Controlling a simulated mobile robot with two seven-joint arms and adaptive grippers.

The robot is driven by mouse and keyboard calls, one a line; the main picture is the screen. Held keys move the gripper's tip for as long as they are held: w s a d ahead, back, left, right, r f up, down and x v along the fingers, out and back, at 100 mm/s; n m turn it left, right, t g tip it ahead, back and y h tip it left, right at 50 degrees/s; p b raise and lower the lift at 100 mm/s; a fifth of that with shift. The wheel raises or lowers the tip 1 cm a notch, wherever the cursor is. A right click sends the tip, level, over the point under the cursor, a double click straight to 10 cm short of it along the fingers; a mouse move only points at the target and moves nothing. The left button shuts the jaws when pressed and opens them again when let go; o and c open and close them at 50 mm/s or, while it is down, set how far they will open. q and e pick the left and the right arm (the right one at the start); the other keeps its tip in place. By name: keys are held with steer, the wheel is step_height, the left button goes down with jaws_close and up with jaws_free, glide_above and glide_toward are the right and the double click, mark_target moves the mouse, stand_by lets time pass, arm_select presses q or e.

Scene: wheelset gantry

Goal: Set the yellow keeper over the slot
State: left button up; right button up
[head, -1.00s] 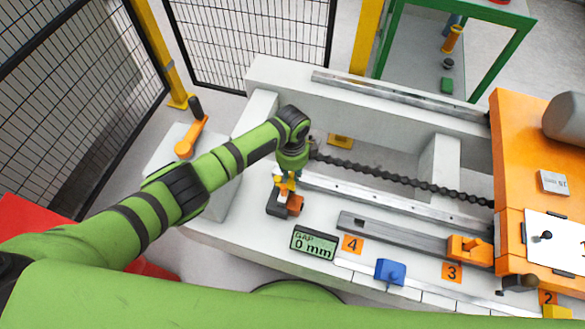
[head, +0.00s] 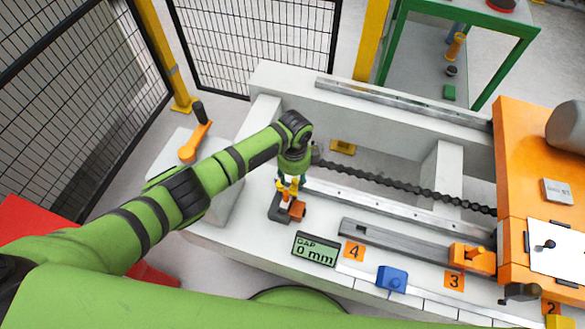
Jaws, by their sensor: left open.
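My left gripper (head: 288,190) points down over a small dark block with an orange part (head: 279,211) on the white bed. Its jaws are open. Yellow pieces show at the jaw tips; I cannot tell whether these are the fingers or the yellow keeper between them. I cannot tell whether the tips touch the block, and no slot is clearly visible there. Another yellow piece (head: 342,147) lies in the trough behind, and one more (head: 560,321) shows at the bottom right edge. My right gripper is not in view.
A GAP display (head: 316,249) reading 0 mm, a blue block (head: 392,278) and an orange clamp (head: 472,258) sit along the front of the bed. A dark chain (head: 400,184) runs along the trough. An orange carriage (head: 510,150) stands at right, mesh fencing (head: 60,90) at left.

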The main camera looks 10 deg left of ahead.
mark_target(293, 180)
arm_select(q)
step_height(293, 180, up, 12)
steer(key=shift+a+f, duration=0.2)
steer(key=shift+d, duration=0.1)
stand_by(0.5)
